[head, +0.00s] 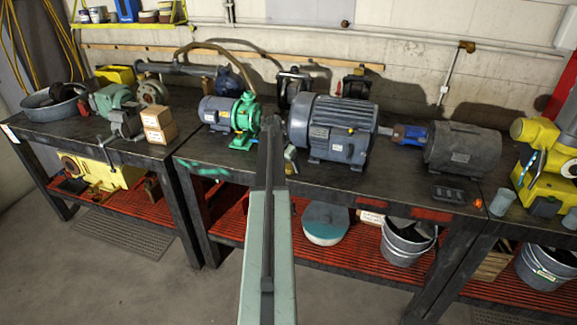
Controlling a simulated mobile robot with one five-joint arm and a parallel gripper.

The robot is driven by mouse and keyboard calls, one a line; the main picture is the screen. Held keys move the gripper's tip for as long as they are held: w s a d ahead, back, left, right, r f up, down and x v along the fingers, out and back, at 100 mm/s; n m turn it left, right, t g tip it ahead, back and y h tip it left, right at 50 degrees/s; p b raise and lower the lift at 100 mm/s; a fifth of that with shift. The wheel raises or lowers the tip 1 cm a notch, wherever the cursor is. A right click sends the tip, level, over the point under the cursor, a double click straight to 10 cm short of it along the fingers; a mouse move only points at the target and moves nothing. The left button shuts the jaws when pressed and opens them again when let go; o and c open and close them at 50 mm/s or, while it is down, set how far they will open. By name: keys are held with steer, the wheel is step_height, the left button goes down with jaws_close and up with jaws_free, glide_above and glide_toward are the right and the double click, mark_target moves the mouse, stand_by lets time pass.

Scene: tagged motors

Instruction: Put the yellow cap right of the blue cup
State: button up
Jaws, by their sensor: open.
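A small orange-yellow piece (476,203), which may be the yellow cap, lies near the front edge of the bench at the right. A grey-blue cup (502,202) stands just right of it, apart from it. A similar cup (571,218) is farther right, cut by the picture edge; I cannot tell for certain which cup is the blue one. My gripper (290,160) shows small at the far end of my arm, in front of the large grey motor and well left of these pieces. It is open; its fingers are partly hidden.
The bench (375,184) bears a large grey motor (332,129), a green pump (244,122) and a dark motor (463,150). A black tray (462,194) lies left of the orange piece. A yellow machine (545,160) stands behind the cups. Buckets (405,243) sit below.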

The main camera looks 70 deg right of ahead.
steer(key=p+v, duration=1)
steer(key=v, duration=0.1)
steer(key=shift+a+r, duration=0.2)
steer(key=shift+r, duration=0.15)
steer(key=shift+w, duration=0.1)
steer(key=w+a+f+n+t+y, duration=0.1)
steer(key=w+a+n, duration=0.4)
steer(key=w+a, duration=0.9)
steer(key=w+a+n+t+y, duration=0.1)
steer(key=w+a+n, duration=0.3)
steer(key=w+a, duration=1)
steer(key=s+a+n+y, duration=0.1)
steer(key=a+n, duration=0.5)
steer(key=a, duration=1.7)
steer(key=s+a+n+y, duration=0.1)
steer(key=a+n, duration=0.5)
steer(key=a, duration=1.8)
steer(key=shift+s+a+f+n+g, duration=0.3)
steer(key=shift+s+f+n, duration=0.1)
steer(key=shift+s, duration=0.4)
